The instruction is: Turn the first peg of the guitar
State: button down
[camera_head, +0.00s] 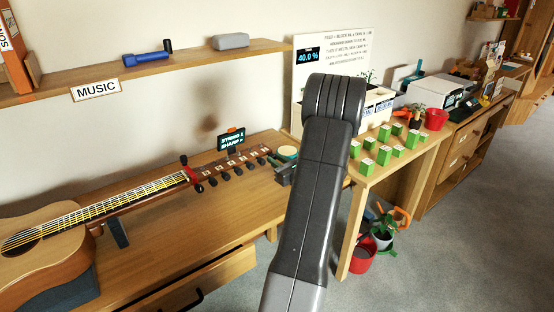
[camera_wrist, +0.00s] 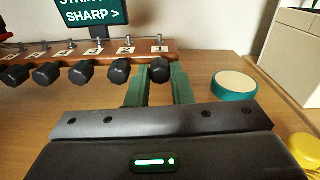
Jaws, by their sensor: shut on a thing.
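The guitar's tan body (camera_head: 55,262) lies at the left of the wooden bench, its neck reaching right to a brown headstock (camera_head: 232,167) with a row of black pegs. In the wrist view the headstock (camera_wrist: 100,55) carries number tags. The first peg (camera_wrist: 160,68), by the tag marked 1, is at the right end of the row. My gripper (camera_wrist: 160,78) has its two green fingers on either side of this peg and is shut on it. The tuner screen (camera_head: 231,140) reads STRING 1 and SHARP >; it also shows in the wrist view (camera_wrist: 90,14).
A round teal-rimmed, cream-topped thing (camera_wrist: 234,86) stands right of my fingers, with a yellow thing (camera_wrist: 305,146) nearer. A side table (camera_head: 415,155) with green blocks is at the right. A shelf (camera_head: 190,62) runs above the bench. Bare bench lies before the pegs.

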jog(key=shift+m+p, duration=0.6)
jog(key=shift+m, duration=1.1)
jog(key=c, duration=1.3)
grip_release()
